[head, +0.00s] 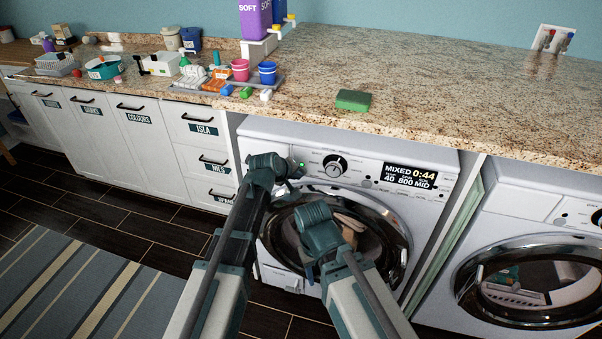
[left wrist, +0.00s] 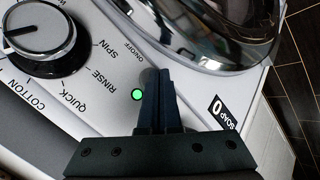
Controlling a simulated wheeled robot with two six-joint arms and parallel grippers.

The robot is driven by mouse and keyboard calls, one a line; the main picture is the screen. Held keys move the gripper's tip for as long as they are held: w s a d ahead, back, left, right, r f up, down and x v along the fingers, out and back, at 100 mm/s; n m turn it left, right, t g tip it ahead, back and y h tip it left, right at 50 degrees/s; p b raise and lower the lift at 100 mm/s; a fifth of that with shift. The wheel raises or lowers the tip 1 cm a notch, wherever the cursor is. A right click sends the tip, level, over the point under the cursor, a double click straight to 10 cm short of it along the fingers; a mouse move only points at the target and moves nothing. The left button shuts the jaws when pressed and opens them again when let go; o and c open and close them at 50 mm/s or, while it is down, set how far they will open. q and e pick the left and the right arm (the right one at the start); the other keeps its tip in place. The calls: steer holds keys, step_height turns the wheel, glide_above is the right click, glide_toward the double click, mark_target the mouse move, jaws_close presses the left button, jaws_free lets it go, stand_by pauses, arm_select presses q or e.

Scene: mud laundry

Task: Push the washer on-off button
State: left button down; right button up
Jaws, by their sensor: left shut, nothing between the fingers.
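The white washer (head: 375,160) stands under the counter, with a dial (head: 334,165) and a lit display (head: 410,177) reading MIXED 0:44. In the left wrist view the dial (left wrist: 38,38) is at the upper left and a green light (left wrist: 137,94) glows beside my fingers. My left gripper (head: 294,170) is at the left end of the washer panel. In the left wrist view its fingers (left wrist: 153,76) are together and empty, with the tips at the ON/OFF label. They mostly cover the grey button there; I cannot tell whether they touch it. My right gripper (head: 318,235) is before the washer door, its fingers unclear.
The round washer door (head: 395,235) is closed, with laundry visible inside. A second machine (head: 535,225) stands to the right. The granite counter (head: 440,90) above holds a green sponge (head: 353,100), cups and bottles. White cabinets (head: 90,125) line the left.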

arm_select(q)
steer(key=shift+w, duration=0.1)
stand_by(0.3)
steer(key=shift+s+a, duration=0.15)
steer(key=shift+s, duration=0.4)
steer(key=shift+s, duration=0.1)
steer(key=s, duration=0.1)
steer(key=s+a, duration=0.1)
steer(key=s, duration=0.1)
steer(key=s+a, duration=0.1)
steer(key=s, duration=0.1)
steer(key=shift+s, duration=0.25)
stand_by(0.5)
